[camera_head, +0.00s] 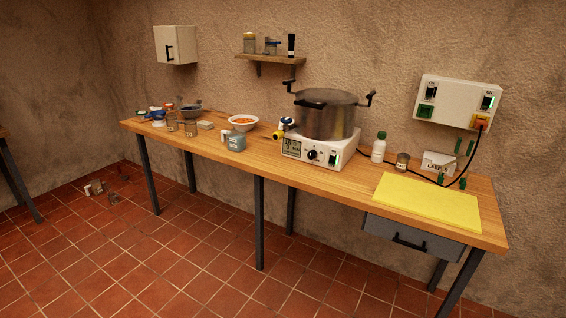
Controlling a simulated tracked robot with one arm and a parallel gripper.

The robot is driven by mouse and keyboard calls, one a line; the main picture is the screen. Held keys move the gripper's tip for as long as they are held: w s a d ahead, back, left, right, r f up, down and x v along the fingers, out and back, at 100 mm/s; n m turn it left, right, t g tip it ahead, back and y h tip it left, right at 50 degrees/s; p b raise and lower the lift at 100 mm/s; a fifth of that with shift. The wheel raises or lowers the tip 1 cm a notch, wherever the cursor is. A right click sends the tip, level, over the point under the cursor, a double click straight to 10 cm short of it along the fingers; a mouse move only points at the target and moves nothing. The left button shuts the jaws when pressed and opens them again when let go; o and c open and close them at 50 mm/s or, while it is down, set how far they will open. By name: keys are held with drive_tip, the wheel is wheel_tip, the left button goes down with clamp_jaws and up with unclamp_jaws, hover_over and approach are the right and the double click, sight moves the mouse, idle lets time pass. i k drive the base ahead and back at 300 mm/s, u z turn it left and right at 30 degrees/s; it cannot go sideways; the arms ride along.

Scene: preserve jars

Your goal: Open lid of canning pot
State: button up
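The canning pot (328,120) is a large metal pot with dark handles at its sides. It stands upright on a white hot plate (318,150) with a display and a black knob, towards the back of the wooden table (225,152). A dark lid (326,97) appears to lie on top of the pot, with a black handle towards the front; whether it is fully seated I cannot tell. My gripper is not in view.
A yellow mat (428,203) lies at the right end. A white bottle (379,147) and a small jar (402,162) stand right of the pot. A bowl (243,123) and several jars stand left. A shelf (270,59) hangs above. Tiled floor (190,255) in front is clear.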

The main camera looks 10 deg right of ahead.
sight(324, 97)
drive_tip(key=z, duration=0.1)
drive_tip(key=i, duration=2.95)
drive_tip(key=z, duration=0.05)
